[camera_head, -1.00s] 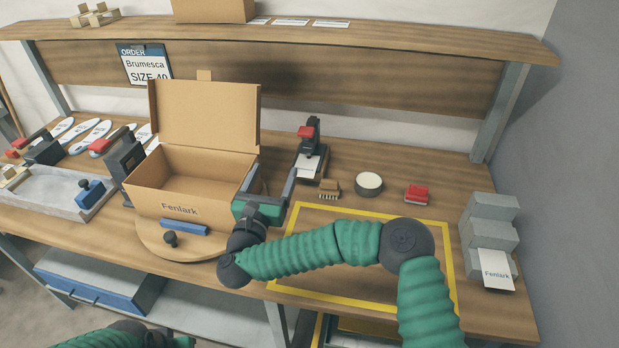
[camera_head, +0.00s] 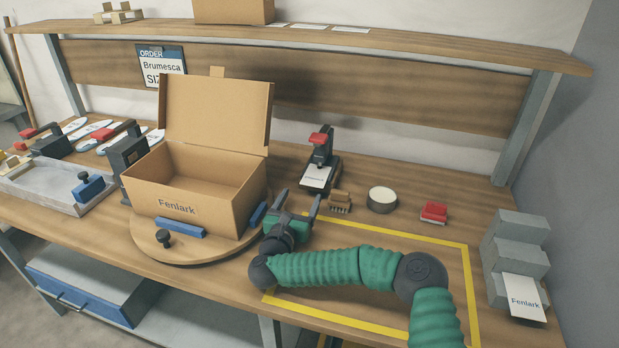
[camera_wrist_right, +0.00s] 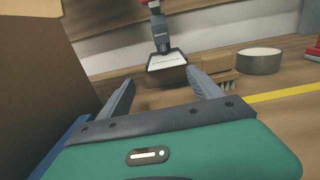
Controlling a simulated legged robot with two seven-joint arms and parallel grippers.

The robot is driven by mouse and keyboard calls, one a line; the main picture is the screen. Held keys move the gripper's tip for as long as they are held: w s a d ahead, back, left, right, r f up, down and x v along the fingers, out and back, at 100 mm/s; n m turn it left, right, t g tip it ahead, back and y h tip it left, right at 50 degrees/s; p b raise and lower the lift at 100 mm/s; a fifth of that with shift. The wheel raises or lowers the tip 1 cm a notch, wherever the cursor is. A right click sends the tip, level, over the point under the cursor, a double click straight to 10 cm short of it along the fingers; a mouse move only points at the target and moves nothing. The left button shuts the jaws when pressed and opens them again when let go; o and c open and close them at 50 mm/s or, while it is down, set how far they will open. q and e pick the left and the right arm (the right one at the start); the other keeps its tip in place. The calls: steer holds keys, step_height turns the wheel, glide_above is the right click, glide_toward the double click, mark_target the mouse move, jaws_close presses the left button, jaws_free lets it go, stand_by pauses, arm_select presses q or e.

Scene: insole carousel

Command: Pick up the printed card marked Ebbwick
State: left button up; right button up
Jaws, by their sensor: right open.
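A white card (camera_head: 316,177) lies on the base of a black press with a red top (camera_head: 318,150); its print is too small to read. The right wrist view also shows this card (camera_wrist_right: 166,60), straight ahead beyond the fingers. No card legibly marked Ebbwick shows. My right gripper (camera_head: 297,201) is open and empty, right of the cardboard box and in front of the press. Its fingers point toward the press, and in the right wrist view the gripper (camera_wrist_right: 160,82) has a clear gap between the fingertips. My left gripper is out of view.
An open cardboard box marked Fenlark (camera_head: 160,193) stands on a round turntable (camera_head: 190,251) close left of the gripper. A brush (camera_head: 340,203), a round tin (camera_head: 382,200) and a red-topped block (camera_head: 434,212) lie right of the press. A grey stepped holder (camera_head: 511,252) bears a Fenlark card (camera_head: 525,300).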

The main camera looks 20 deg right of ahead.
mark_target(309, 185)
steer(key=w+d, duration=0.4)
steer(key=d, duration=0.1)
steer(key=shift+w+d, duration=0.15)
steer(key=shift+d, duration=0.2)
steer(key=shift+w+a+r, duration=0.1)
steer(key=shift+w, duration=0.15)
steer(key=shift+a+r, duration=0.15)
steer(key=shift+a, duration=0.55)
steer(key=shift+c, duration=0.8)
steer(key=shift+d, duration=0.55)
steer(key=c, duration=1)
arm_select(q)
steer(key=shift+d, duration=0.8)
arm_select(e)
steer(key=shift+a, duration=0.1)
